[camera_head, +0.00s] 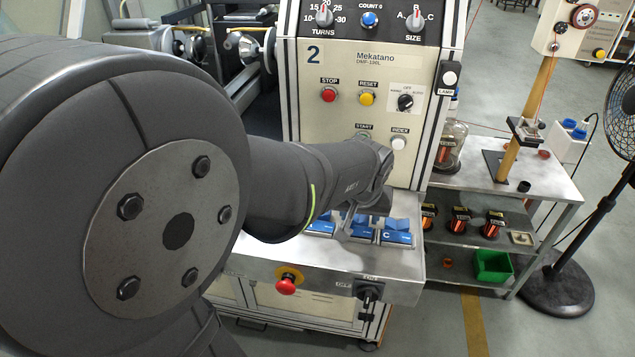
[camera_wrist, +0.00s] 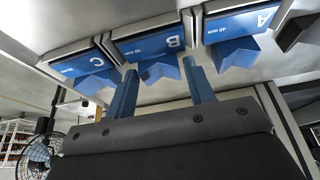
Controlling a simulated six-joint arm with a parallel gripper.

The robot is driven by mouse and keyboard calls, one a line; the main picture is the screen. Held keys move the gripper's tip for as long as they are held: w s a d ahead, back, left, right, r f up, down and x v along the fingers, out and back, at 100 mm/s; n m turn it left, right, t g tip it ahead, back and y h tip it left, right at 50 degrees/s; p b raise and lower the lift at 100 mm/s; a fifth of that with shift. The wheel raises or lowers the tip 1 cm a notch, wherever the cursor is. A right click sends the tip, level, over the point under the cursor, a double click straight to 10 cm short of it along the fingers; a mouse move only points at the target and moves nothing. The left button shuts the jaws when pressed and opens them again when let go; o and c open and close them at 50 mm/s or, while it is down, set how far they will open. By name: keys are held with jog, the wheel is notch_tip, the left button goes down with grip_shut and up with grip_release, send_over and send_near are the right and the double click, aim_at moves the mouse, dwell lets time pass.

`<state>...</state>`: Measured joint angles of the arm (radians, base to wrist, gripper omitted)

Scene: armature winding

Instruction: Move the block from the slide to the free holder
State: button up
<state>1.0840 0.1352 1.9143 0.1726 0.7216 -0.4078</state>
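In the wrist view, three blue labelled blocks sit side by side in light metal holders: C (camera_wrist: 75,66), B (camera_wrist: 150,44) and A (camera_wrist: 240,24). Each has a lighter blue V-shaped piece on its near side. My gripper (camera_wrist: 160,68) is open, its two blue fingers spread on either side of block B's V-shaped piece. I cannot tell whether they touch it. In the head view, block C (camera_head: 397,237) and block A (camera_head: 321,228) show on the machine's shelf, with the middle block (camera_head: 362,232) between them. My wrist hides the fingers there. I cannot make out a slide or an empty holder.
The machine's panel (camera_head: 365,70) rises behind the blocks. A side table (camera_head: 545,178) with wound parts and a green bin (camera_head: 492,266) stands right, beside a fan (camera_head: 560,285).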

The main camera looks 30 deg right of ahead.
jog(key=shift+o, duration=1.4)
jog(key=shift+r, duration=0.1)
jog(key=v, duration=1.7)
jog(key=x, duration=1.7)
